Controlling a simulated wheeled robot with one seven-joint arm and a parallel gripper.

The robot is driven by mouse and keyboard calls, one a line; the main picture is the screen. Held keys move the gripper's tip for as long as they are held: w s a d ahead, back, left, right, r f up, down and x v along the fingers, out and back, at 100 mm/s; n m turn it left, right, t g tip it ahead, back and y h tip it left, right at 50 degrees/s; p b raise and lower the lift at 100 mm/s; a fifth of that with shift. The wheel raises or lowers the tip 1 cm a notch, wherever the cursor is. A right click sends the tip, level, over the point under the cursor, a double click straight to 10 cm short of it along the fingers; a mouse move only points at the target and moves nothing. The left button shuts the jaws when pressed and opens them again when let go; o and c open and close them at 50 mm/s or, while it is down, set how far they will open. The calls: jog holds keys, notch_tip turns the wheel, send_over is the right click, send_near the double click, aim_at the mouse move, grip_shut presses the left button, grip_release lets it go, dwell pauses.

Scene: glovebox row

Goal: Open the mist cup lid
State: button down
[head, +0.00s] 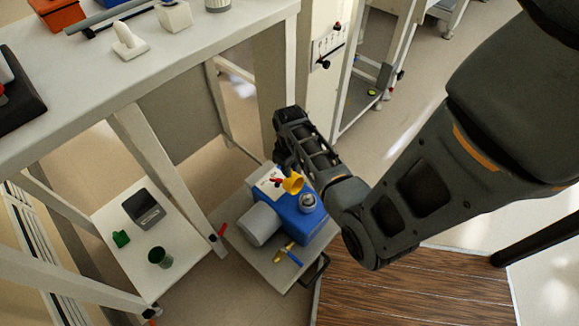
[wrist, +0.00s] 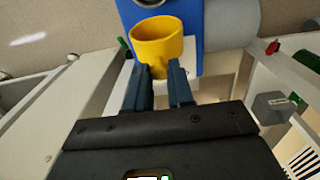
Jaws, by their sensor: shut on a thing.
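A blue pump unit (head: 307,225) with a grey cylinder (head: 259,223) on its side sits on a low white cart. A yellow cup-shaped part (head: 293,184), which looks like the mist cup lid, shows on top of the pump. In the wrist view this yellow part (wrist: 157,43) is tilted, its hollow mouth facing the camera, with the blue pump body (wrist: 190,20) behind it. My gripper (wrist: 160,70) is shut on the lower end of the yellow part, one dark finger on each side. The exact contact is partly hidden. In the head view my fingertips are hard to make out.
A round metal fitting (head: 307,202) stands on the pump close to the yellow part. A yellow-and-blue tool (head: 288,254) lies on the cart's front. A white lower shelf (head: 150,245) at left holds a green cup (head: 160,257) and a grey box. The bench (head: 80,90) stands above left.

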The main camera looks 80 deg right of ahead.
aim_at(295, 178)
jog(key=shift+s+a+r+t+h+p, duration=0.2)
jog(key=shift+s+a+t+p, duration=0.2)
jog(key=shift+p, duration=0.2)
jog(key=shift+s+a+r+t+h+p, duration=0.2)
jog(key=shift+s+a+t+p, duration=0.15)
jog(key=shift+p, duration=0.2)
jog(key=shift+s+a+t+h+p, duration=0.35)
jog(key=shift+s+t+h, duration=0.25)
jog(key=shift+s+t, duration=0.35)
jog(key=c, duration=1)
grip_release()
jog(key=shift+p+v, duration=0.75)
jog(key=shift+v, duration=3.15)
